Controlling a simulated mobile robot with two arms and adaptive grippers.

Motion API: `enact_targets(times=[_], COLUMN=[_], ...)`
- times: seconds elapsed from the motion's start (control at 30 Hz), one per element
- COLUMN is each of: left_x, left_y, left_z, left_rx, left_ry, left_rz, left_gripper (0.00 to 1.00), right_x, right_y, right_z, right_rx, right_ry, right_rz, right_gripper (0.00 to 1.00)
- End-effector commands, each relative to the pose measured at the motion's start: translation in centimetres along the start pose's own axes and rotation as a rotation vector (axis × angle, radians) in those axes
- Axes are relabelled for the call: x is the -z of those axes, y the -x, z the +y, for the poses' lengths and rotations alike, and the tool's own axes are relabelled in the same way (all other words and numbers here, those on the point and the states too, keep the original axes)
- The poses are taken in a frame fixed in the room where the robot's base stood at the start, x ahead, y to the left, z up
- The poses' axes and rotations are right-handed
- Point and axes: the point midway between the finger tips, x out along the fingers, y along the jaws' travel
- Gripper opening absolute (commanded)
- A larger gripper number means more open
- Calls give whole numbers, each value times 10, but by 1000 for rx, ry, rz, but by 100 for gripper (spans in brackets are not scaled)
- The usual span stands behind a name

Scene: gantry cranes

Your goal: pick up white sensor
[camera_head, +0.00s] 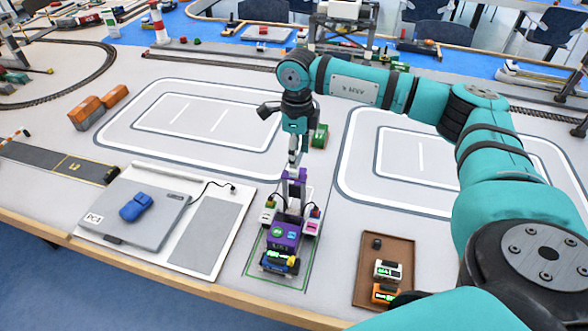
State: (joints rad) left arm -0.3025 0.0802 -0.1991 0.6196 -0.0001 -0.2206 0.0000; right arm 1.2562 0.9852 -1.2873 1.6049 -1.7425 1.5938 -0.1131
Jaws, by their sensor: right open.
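A small white sensor (388,270) with a green display lies in a shallow brown tray (371,250) at the front, right of centre. My right gripper (292,204) points down over the back of this vehicle, open. Its fingertips are small and partly merge with the vehicle, so I cannot tell whether they touch anything. It is left of the tray and apart from the white sensor there. My left gripper is not in view.
An orange block (385,293) and a small black cube (376,244) share the tray. A grey plate (133,214) with a blue car (136,207) lies on the left. A green block (319,136) stands behind my wrist. White-outlined loops on the table are mostly clear.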

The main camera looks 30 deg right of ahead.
Motion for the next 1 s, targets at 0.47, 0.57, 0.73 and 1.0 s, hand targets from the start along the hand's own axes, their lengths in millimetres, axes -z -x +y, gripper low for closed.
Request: enact_targets(times=[0.47,0.57,0.73,1.0], left_x=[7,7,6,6], left_y=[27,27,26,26], left_z=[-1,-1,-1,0], left_rx=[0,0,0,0], left_ry=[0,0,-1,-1], left_rz=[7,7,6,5], left_gripper=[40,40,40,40], right_x=[-5,-5,-5,-5], right_y=[-51,-52,-52,-52], right_z=[6,6,6,6], right_rx=[-1,0,0,-1], right_ry=[0,0,0,1], right_rz=[2,1,1,1], right_gripper=[46,46,36,0])
